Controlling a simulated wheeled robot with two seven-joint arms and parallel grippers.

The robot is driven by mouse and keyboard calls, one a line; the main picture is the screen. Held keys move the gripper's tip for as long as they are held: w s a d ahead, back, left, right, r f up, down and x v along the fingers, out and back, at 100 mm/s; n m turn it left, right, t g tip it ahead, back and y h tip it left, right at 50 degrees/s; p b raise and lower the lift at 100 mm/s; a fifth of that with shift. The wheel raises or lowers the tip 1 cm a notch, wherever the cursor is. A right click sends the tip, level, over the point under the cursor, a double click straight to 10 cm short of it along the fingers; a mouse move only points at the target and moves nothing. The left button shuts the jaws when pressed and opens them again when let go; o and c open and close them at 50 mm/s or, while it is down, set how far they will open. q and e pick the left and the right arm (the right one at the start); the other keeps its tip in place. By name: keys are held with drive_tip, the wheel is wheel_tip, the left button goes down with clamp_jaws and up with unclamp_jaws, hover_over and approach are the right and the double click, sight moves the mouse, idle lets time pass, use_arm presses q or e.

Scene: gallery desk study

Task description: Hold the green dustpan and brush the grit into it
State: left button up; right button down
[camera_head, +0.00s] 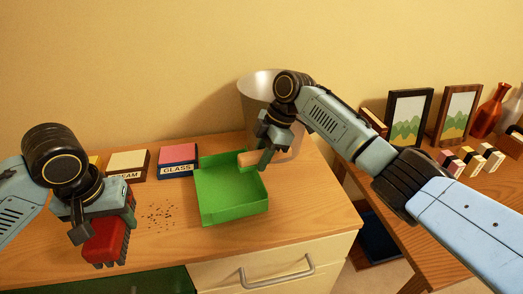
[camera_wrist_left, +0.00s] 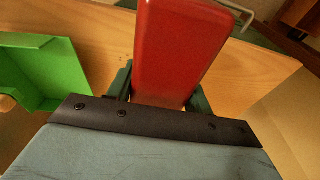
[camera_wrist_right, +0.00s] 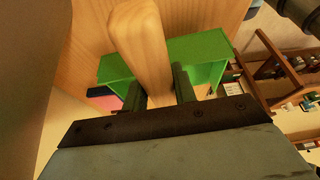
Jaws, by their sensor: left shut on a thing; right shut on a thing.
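The green dustpan (camera_head: 232,197) lies on the wooden desk, its open side toward the left. My right gripper (camera_head: 262,160) is shut on its wooden handle (camera_wrist_right: 138,45). The dustpan also shows in the left wrist view (camera_wrist_left: 42,70). My left gripper (camera_head: 104,222) is shut on a red brush (camera_head: 105,243), bristles downward, near the desk's front left; whether the bristles touch the desk I cannot tell. The brush's red body fills the middle of the left wrist view (camera_wrist_left: 180,50). The dark grit (camera_head: 160,215) lies scattered on the desk between brush and dustpan.
A cream box (camera_head: 128,164) and a pink-topped box labelled GLASS (camera_head: 178,160) stand behind the grit. A metal bin (camera_head: 252,95) stands behind my right gripper. A side table at right holds picture frames (camera_head: 409,117) and vases (camera_head: 490,112). A drawer (camera_head: 270,272) is below the desk's front edge.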

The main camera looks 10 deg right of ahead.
drive_tip(key=shift+f+b, duration=0.45)
drive_tip(key=shift+f, duration=1.5)
drive_tip(key=c, duration=1.4)
unclamp_jaws()
drive_tip(key=shift+f, duration=0.1)
drive_tip(key=shift+o, duration=0.2)
drive_tip(key=shift+c, duration=0.5)
drive_tip(key=c, duration=0.6)
